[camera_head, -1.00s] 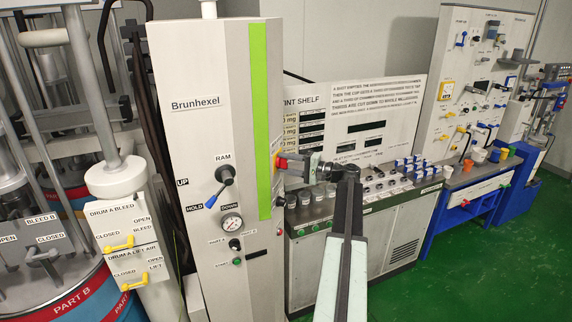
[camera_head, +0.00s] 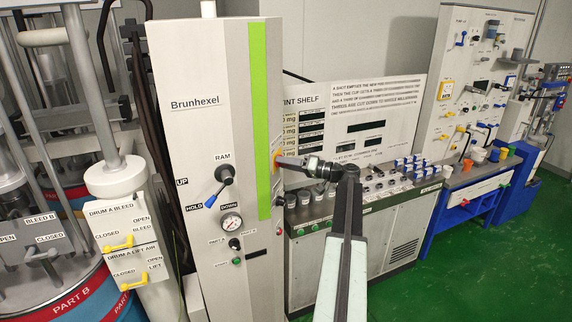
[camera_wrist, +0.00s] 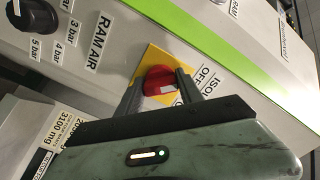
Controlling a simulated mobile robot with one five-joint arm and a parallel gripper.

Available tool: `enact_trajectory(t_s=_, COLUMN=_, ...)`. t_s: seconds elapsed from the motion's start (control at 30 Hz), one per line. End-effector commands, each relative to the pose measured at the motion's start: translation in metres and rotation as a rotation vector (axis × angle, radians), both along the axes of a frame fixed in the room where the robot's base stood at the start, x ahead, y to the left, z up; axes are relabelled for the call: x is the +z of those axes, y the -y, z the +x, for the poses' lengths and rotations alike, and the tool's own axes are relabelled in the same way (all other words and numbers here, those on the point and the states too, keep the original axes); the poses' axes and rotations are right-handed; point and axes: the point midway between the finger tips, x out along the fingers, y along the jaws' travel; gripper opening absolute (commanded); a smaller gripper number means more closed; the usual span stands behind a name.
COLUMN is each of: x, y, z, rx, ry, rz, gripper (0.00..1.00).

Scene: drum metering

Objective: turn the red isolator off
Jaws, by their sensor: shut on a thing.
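The red isolator (camera_wrist: 158,84) is a round red knob with a small white mark on a yellow plate (camera_wrist: 184,92), on the side of the Brunhexel cabinet. The word OFF is printed on the label beside it. My gripper (camera_wrist: 160,82) is shut on the red isolator, with one dark finger on each side of the knob. In the head view my gripper (camera_head: 283,162) reaches the cabinet's right side. There only an edge of the yellow plate (camera_head: 277,155) shows, and the red knob is hidden behind my gripper. I cannot tell which position the knob points to.
A black RAM AIR knob (camera_wrist: 28,18) with bar markings sits on the same panel. On the cabinet's front are the blue-handled RAM lever (camera_head: 218,188) and a round gauge (camera_head: 231,222). The tint shelf bench (camera_head: 350,250) stands close behind my arm. Green floor is clear at right.

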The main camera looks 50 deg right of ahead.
Motion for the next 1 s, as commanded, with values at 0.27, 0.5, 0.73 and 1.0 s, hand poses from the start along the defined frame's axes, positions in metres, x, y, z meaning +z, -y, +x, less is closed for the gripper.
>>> enact_trajectory(t_s=0.27, x=-0.0005, y=-0.0002, z=0.0002, rx=0.0, ry=0.019, rz=-0.048, gripper=0.03)
enact_trajectory(t_s=0.5, x=-0.0005, y=-0.0002, z=0.0003, rx=0.001, ry=0.021, rz=-0.052, gripper=0.03)
enact_trajectory(t_s=0.73, x=-0.0004, y=-0.0003, z=0.0004, rx=0.001, ry=0.021, rz=-0.051, gripper=0.63)
enact_trajectory(t_s=1.0, x=-0.0002, y=-0.0003, z=0.0004, rx=0.001, ry=0.02, rz=-0.05, gripper=0.65)
